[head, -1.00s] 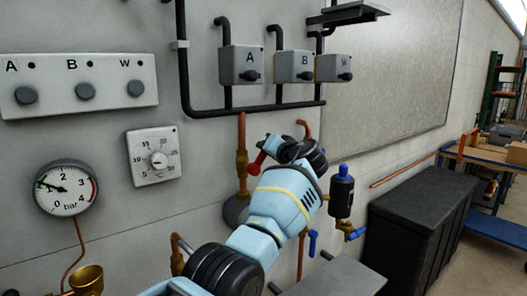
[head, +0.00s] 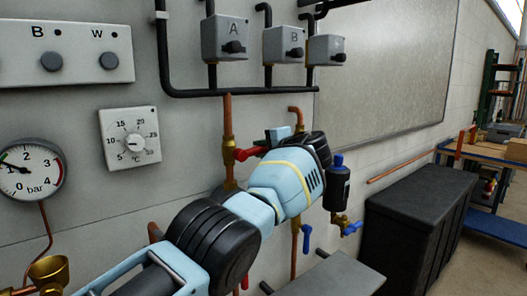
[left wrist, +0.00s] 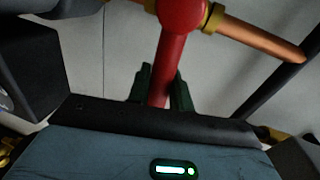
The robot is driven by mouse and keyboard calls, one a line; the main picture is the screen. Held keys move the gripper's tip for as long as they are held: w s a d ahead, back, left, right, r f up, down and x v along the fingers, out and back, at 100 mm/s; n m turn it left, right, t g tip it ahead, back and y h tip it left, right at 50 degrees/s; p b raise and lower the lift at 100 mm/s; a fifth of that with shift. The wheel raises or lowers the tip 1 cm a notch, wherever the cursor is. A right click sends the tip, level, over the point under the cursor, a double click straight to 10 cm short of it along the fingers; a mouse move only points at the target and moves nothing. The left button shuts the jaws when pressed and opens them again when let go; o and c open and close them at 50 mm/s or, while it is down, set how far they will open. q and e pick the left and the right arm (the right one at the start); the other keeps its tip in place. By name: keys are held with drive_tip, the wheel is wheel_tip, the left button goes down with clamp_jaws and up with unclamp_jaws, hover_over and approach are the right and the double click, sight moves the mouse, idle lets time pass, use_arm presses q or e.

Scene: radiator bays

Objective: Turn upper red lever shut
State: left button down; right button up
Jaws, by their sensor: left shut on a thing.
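The upper red lever (head: 250,153) is on a brass valve (head: 229,152) in a vertical copper pipe (head: 228,110). It points to the right, roughly across the pipe. My left gripper (head: 275,139) is shut on its outer part; the gripper partly hides the lever's end. In the left wrist view the red lever (left wrist: 172,55) stands about square to the copper pipe (left wrist: 262,40), between the two dark fingers of my left gripper (left wrist: 160,92). My right gripper is not in view.
A lower red lever (head: 245,282) shows partly behind my arm. A blue lever (head: 306,238) and a dark cylinder with a blue cap (head: 337,187) are to the right of my gripper. A grey ledge (head: 335,278) and a black box (head: 420,215) stand lower right.

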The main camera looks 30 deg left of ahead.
use_arm(q)
drive_tip(key=shift+f+m, duration=0.3)
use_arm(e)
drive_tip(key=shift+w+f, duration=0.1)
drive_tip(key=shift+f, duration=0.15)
use_arm(q)
drive_tip(key=c, duration=1.3)
unclamp_jaws()
drive_tip(key=shift+p+v, duration=0.4)
drive_tip(key=shift+v, duration=0.5)
drive_tip(key=p+v, duration=0.1)
drive_tip(key=v, duration=0.5)
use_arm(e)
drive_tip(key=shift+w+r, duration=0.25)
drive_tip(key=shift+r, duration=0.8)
